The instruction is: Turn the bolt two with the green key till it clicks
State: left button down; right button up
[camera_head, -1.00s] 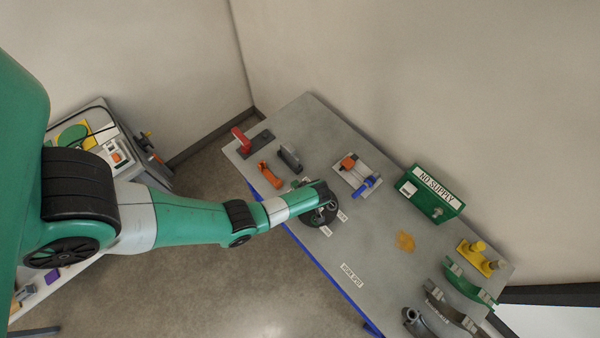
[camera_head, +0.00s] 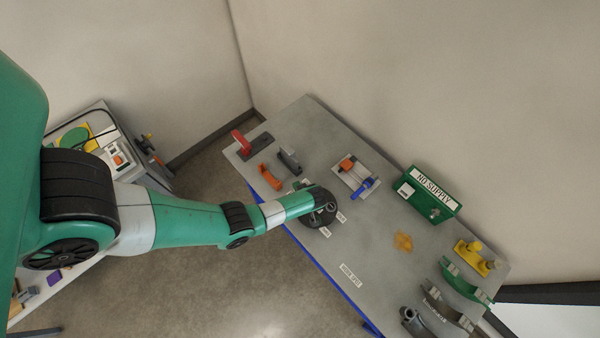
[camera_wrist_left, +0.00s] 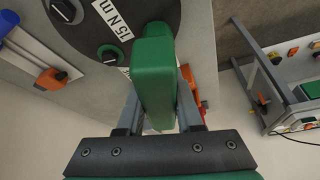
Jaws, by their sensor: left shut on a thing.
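My left gripper (camera_wrist_left: 160,100) is shut on the green key (camera_wrist_left: 154,65) in the left wrist view, with one finger on each side of it. The key reaches over the black round disc (camera_wrist_left: 85,38); its far end is hidden, so I cannot tell whether it sits on a bolt. One bolt (camera_wrist_left: 109,54) shows on the disc beside the key, near a "15 N m" label (camera_wrist_left: 114,20), and another (camera_wrist_left: 64,9) is farther left. In the head view my left arm covers part of the disc (camera_head: 318,219), and the key is hard to make out. My right gripper is not in view.
The disc is on a grey table (camera_head: 375,260). Orange (camera_head: 269,177), dark grey (camera_head: 289,159) and red (camera_head: 241,142) tools lie near it. A clamp fixture (camera_head: 354,178) and a green "NO SUPPLY" box (camera_head: 430,193) stand at the back. The table's middle is mostly clear.

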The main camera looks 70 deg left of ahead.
pick_arm(q)
jog(key=shift+n+g, duration=0.3)
jog(key=shift+n, duration=0.3)
jog(key=shift+r+p, duration=2.05)
jog(key=shift+p, duration=0.15)
jog(key=shift+r+p, duration=0.35)
jog(key=shift+r, duration=0.6)
